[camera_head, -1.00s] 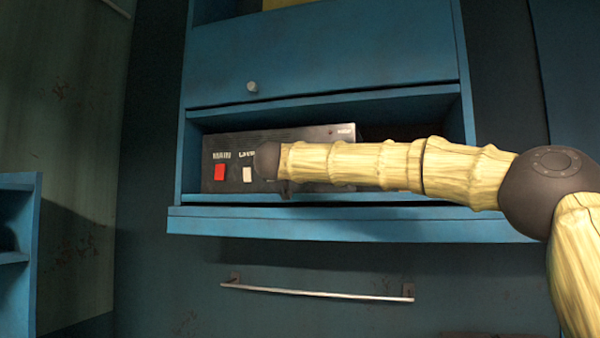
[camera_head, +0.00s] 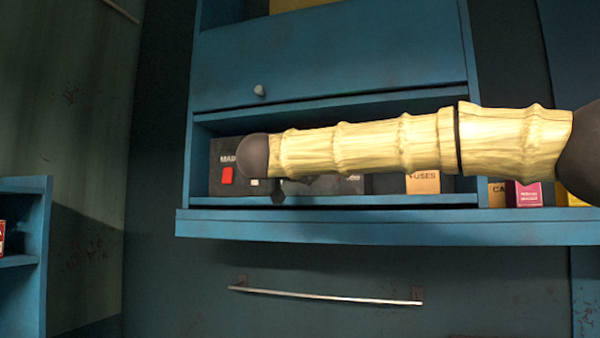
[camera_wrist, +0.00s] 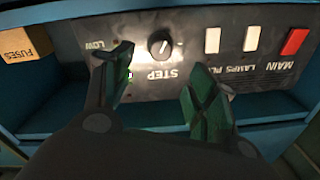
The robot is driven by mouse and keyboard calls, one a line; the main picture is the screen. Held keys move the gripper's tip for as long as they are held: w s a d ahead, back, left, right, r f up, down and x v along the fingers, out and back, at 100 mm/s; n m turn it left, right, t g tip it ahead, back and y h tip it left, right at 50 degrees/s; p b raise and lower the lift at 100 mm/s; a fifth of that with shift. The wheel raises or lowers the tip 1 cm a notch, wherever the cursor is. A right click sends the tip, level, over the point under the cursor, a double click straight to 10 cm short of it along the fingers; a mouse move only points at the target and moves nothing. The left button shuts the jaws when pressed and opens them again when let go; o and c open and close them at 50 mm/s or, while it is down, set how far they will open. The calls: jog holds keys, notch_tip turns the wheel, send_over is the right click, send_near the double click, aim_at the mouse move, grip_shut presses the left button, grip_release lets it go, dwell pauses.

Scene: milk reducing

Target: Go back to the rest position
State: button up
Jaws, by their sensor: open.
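My gripper (camera_wrist: 160,75) is open and empty in the wrist view, its two green-lit fingers apart. It is in front of a dark control panel (camera_wrist: 135,72), which appears upside down there. The panel carries a STEP knob (camera_wrist: 160,43), two pale switches and a red MAIN switch (camera_wrist: 294,41). In the head view my arm crosses the front of the shelf and hides most of the panel (camera_head: 222,182). The red switch (camera_head: 227,175) shows left of the arm. The gripper itself is mostly hidden there. I cannot tell whether the fingers touch the panel.
The panel sits in a blue cabinet shelf (camera_head: 330,222). A FUSES box (camera_head: 423,182) stands right of it, also in the wrist view (camera_wrist: 25,45). A pink box (camera_head: 523,194) is farther right. A blue shelf unit (camera_head: 35,275) stands at left.

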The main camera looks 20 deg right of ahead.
jog(key=shift+s+a, duration=0.15)
jog(key=shift+s, duration=0.15)
